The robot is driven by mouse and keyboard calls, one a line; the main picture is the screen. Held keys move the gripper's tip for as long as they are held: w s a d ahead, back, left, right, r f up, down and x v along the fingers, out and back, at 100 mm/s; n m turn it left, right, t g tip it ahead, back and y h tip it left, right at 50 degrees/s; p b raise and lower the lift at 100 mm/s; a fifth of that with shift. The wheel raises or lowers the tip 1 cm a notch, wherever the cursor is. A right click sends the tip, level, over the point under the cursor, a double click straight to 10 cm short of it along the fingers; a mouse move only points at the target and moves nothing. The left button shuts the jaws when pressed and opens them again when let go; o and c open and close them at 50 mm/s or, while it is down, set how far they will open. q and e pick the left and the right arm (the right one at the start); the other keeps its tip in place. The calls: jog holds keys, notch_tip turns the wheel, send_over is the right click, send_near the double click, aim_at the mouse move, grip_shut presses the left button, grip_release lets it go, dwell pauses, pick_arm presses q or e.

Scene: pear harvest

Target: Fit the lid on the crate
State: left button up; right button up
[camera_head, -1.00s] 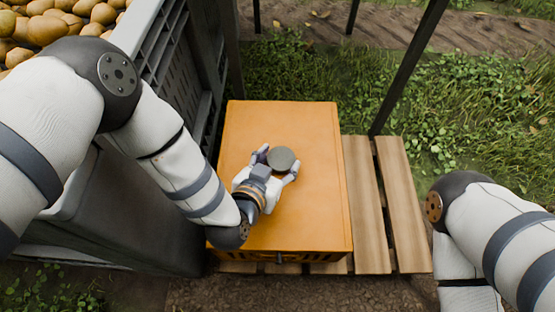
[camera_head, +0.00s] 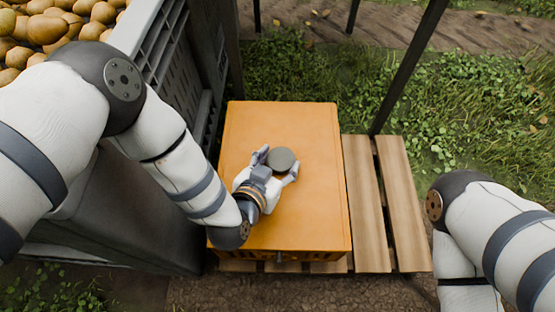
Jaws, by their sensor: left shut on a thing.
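The orange lid (camera_head: 310,190) lies flat over the orange crate (camera_head: 310,256), whose slatted front wall shows just below the lid's near edge. The lid covers the crate's opening, so the inside is hidden. A round grey knob (camera_head: 281,160) stands near the middle of the lid. My left gripper (camera_head: 277,167) is over the lid, with its fingers shut on the knob from either side. My right arm shows at the lower right, but its gripper is out of view.
The crate stands on a wooden slatted pallet (camera_head: 405,205), with bare slats to its right. A large grey bin (camera_head: 165,50) full of pears (camera_head: 45,28) stands close on the left. A dark post (camera_head: 408,68) rises behind the pallet.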

pick_arm(q)
jog(key=shift+f, duration=0.15)
pick_arm(e)
jog(key=shift+f, duration=0.1)
pick_arm(q)
jog(key=o, duration=1.1)
jog(key=shift+o, duration=0.2)
jog(key=shift+s+a+r+p, duration=0.1)
jog(key=shift+s+r+p, duration=0.15)
jog(key=shift+p, duration=0.05)
jog(key=p+v, duration=0.6)
jog(key=v, duration=0.2)
jog(key=shift+s+a+r, duration=0.1)
jog(key=shift+s+r, duration=0.1)
jog(key=shift+s, duration=0.15)
jog(key=shift+s+a+r+p, duration=0.25)
jog(key=shift+s+p, duration=0.3)
jog(key=shift+p, duration=0.15)
jog(key=shift+s, duration=0.15)
pick_arm(e)
notch_tip(320, 180, up, 6)
jog(key=w+t, duration=0.1)
jog(key=w, duration=0.1)
jog(key=shift+w+d+r, duration=0.15)
jog(key=shift+w+r, duration=0.05)
jog(key=shift+w, duration=0.15)
pick_arm(q)
jog(key=shift+f, duration=0.1)
